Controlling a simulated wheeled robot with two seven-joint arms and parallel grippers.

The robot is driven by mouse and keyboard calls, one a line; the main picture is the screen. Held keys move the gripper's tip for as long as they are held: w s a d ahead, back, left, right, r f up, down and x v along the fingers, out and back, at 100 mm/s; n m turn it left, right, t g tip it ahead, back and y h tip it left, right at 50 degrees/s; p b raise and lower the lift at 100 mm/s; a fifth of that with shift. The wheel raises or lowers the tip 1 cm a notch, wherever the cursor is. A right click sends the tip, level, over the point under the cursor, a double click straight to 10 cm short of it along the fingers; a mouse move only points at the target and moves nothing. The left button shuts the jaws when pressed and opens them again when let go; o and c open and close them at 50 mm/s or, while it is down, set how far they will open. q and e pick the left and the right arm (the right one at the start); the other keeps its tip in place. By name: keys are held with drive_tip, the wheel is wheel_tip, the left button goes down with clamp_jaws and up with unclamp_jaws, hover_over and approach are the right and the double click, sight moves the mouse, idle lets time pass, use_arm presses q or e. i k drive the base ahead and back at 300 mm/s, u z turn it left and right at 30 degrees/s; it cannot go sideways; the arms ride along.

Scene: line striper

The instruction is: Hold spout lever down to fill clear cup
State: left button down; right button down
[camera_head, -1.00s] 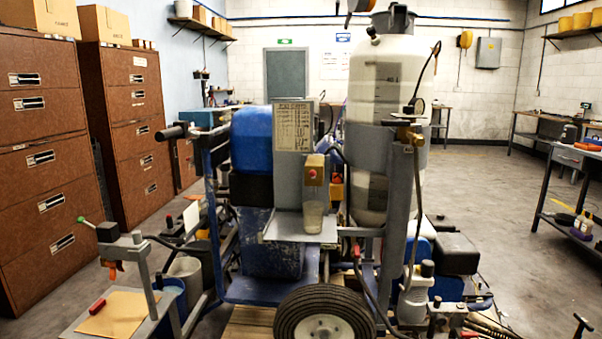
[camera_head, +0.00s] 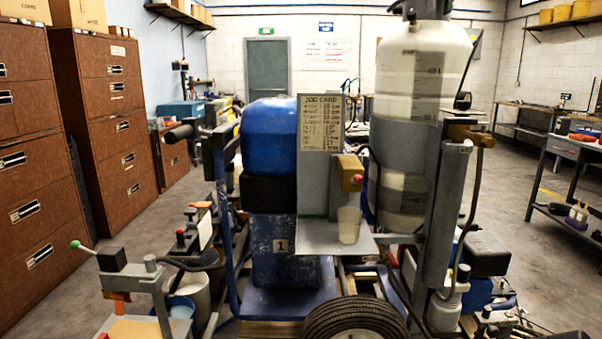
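A clear cup (camera_head: 349,225) stands upright on a small grey shelf (camera_head: 315,240) at the front of the striping machine. Right above it is a tan block (camera_head: 348,168) with a red knob on its front, fixed to the grey panel. It seems to be the spout, but I cannot clearly make out its lever. The cup looks pale, and I cannot tell whether it holds any liquid. A separate green-tipped lever (camera_head: 90,250) sticks out at the left of the machine. Neither of my grippers shows in the head view.
A blue tank (camera_head: 270,140) stands left of the panel and a tall white tank (camera_head: 428,60) right of it. A wheel (camera_head: 355,320) stands below the shelf. Brown filing cabinets (camera_head: 105,130) line the left side. Open floor (camera_head: 540,240) lies to the right.

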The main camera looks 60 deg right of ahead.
sight(357, 178)
drive_tip(key=z, duration=0.6)
drive_tip(key=i, duration=0.85)
drive_tip(key=z, duration=0.85)
